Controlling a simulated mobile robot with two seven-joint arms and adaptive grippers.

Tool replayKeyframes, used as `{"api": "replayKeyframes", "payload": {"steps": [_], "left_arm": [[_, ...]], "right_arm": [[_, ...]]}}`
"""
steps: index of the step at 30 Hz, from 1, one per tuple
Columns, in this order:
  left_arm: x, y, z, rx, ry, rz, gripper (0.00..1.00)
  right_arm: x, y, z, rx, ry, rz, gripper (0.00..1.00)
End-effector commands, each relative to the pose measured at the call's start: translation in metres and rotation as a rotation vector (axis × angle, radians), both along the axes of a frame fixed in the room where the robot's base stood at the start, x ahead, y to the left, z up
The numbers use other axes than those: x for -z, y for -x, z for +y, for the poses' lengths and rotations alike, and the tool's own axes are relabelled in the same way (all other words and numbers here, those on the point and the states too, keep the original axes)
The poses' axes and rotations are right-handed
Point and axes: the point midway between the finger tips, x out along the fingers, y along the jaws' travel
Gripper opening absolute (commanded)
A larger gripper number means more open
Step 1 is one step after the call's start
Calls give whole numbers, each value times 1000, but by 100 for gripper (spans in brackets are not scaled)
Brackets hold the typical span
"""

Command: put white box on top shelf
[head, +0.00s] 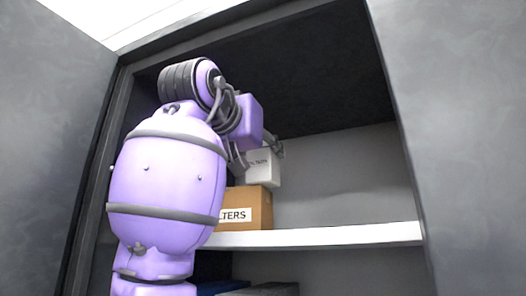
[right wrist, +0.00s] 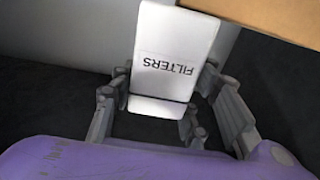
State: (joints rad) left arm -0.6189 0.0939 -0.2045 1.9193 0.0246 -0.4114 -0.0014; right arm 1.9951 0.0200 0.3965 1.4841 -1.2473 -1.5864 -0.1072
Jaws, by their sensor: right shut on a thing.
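The white box (head: 263,170) with a dark FILTERS label is held between the fingers of my right gripper (head: 262,148), inside the cabinet and above the upper shelf (head: 340,237). In the right wrist view the white box (right wrist: 172,45) sits between the fingers of my right gripper (right wrist: 158,100), with its label upside down. Its lower part in the head view is close to a brown box; I cannot tell whether they touch. My right arm hides the shelf's left part. My left gripper is not in view.
The brown box (head: 245,208), labelled "...LTERS", stands on the upper shelf; it also shows in the right wrist view (right wrist: 275,15). The shelf to its right is clear. Grey cabinet doors (head: 55,110) flank the opening. Dark and blue items (head: 225,286) lie below the shelf.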

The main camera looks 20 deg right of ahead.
Motion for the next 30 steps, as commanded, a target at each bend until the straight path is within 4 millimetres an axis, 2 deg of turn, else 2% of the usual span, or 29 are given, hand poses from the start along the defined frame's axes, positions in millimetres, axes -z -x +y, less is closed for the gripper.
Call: {"api": "replayKeyframes", "payload": {"steps": [8, 9, 13, 24, 30], "left_arm": [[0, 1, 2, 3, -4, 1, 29], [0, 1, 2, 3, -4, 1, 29], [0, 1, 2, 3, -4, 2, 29], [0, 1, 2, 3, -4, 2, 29], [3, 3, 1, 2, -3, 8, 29]], "right_arm": [[2, 1, 0, 0, 1, -2, 12], [2, 1, 0, 0, -1, -2, 45], [2, 1, 0, 0, 0, -1, 61], [-1, 1, 0, 0, 0, -1, 61], [-1, 19, 23, -3, 1, -3, 61]]}}
